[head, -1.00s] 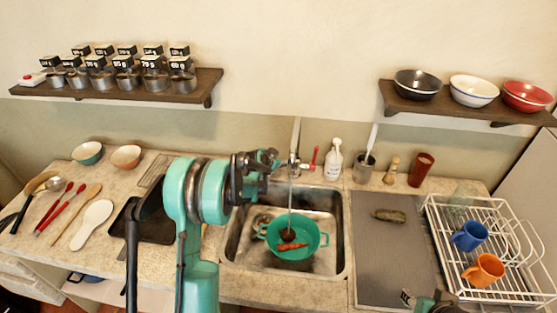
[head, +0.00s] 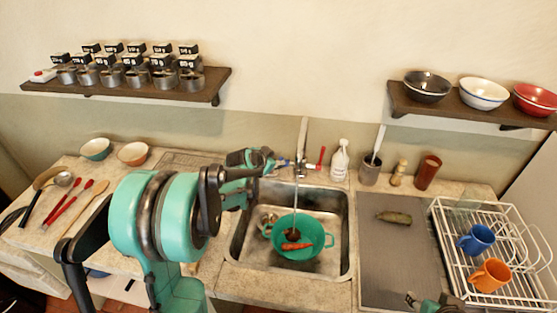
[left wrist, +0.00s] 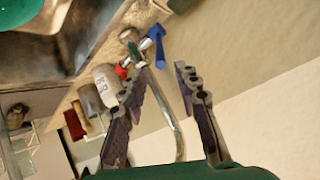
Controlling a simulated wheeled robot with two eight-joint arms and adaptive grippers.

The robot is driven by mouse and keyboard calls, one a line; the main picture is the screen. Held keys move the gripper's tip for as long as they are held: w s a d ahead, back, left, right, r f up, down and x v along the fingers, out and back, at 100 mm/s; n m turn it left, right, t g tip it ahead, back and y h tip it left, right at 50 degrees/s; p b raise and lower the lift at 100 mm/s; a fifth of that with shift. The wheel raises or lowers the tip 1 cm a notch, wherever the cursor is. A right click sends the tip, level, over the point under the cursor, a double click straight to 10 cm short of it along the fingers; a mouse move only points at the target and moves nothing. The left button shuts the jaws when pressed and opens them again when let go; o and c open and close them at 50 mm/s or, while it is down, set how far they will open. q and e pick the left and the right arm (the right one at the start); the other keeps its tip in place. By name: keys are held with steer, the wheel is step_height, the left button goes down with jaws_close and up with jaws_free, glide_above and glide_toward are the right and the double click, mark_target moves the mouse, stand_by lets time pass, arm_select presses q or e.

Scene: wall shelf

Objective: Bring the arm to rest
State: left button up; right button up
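My left arm reaches in from the lower left of the head view, and its gripper (head: 268,160) is beside the faucet (head: 301,150), above the sink's back left corner. In the left wrist view the gripper (left wrist: 158,80) has its two fingers spread with nothing held between them. The faucet's curved pipe (left wrist: 166,105) shows behind the gap. Its blue handle (left wrist: 157,36) and red handle (left wrist: 121,71) are near the fingertips. My right gripper (head: 433,302) shows only in part at the bottom edge of the head view, low over the counter; its fingers are unclear.
A green colander (head: 325,240) with a carrot (head: 297,246) and a brown round item stands in the sink (head: 240,247). A spray bottle (head: 339,161), a utensil cup (head: 370,171) and a dish rack (head: 449,256) stand to the right. Shelves (head: 120,91) hang above.

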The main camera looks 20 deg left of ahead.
arm_select(q)
steer(key=shift+s+r, duration=0.2)
steer(key=shift+s, duration=0.1)
steer(key=s+d+r+n+g+b, duration=0.1)
steer(key=s+d+n, duration=0.1)
steer(key=s+d, duration=0.7)
steer(key=s+d+r+n+g+b, duration=0.15)
steer(key=s+d, duration=0.35)
steer(key=s, duration=0.8)
steer(key=s+d+f+n+g, duration=0.1)
steer(key=s+f, duration=0.3)
steer(key=s, duration=0.5)
steer(key=shift+d+b, duration=0.2)
steer(key=shift+b, duration=0.15)
steer(key=shift+c, duration=0.3)
stand_by(1.0)
